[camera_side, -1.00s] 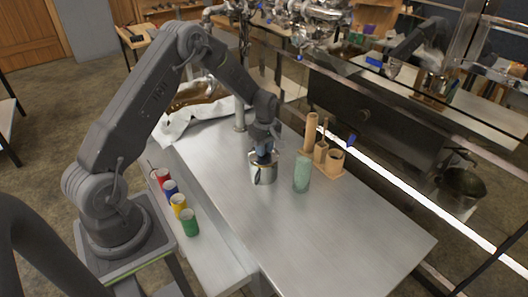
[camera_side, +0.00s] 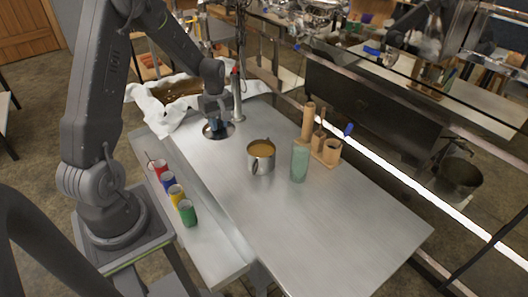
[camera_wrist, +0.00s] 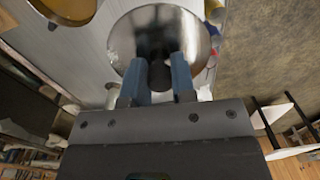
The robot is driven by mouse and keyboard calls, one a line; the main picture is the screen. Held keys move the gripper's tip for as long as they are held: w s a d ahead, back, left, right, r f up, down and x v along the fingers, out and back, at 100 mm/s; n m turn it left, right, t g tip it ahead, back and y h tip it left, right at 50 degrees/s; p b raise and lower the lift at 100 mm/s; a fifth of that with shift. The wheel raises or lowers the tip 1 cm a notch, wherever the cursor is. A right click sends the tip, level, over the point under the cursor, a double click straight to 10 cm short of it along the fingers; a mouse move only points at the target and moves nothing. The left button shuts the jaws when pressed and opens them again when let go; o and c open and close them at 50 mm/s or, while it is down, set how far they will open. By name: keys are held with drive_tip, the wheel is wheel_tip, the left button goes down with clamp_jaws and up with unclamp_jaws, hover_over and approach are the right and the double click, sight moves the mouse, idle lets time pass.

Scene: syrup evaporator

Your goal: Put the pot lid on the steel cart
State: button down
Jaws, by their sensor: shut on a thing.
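The pot lid (camera_side: 226,132) is a round shiny steel disc with a dark knob. It lies flat below my gripper (camera_side: 214,122), over the far left part of the steel cart's top (camera_side: 320,225). In the wrist view the lid (camera_wrist: 193,30) fills the upper middle, and the blue fingers of my gripper (camera_wrist: 157,78) are shut on its knob. I cannot tell whether the lid touches the cart or hangs just above it. The steel pot (camera_side: 261,163) stands uncovered to the right with amber liquid inside; part of it shows in the wrist view (camera_wrist: 68,18).
A green tumbler (camera_side: 299,162) and a wooden holder (camera_side: 326,152) stand right of the pot. A tap-like post (camera_side: 237,100) and white cloth (camera_side: 165,115) are close behind the lid. Several coloured cups (camera_side: 176,195) line the lower left shelf. The cart's front is clear.

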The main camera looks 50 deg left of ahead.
drive_tip(key=s+d+f+m, duration=0.2)
drive_tip(key=s+d+f, duration=0.4)
drive_tip(key=s, duration=0.4)
hover_over(239, 198)
wheel_tip(239, 198, down, 6)
drive_tip(key=shift+s+a+f, duration=0.1)
drive_tip(key=shift+s+f, duration=0.05)
drive_tip(key=shift+f, duration=2.05)
drive_tip(key=shift+f, duration=0.1)
drive_tip(key=c, duration=0.9)
unclamp_jaws()
drive_tip(key=shift+c, duration=0.2)
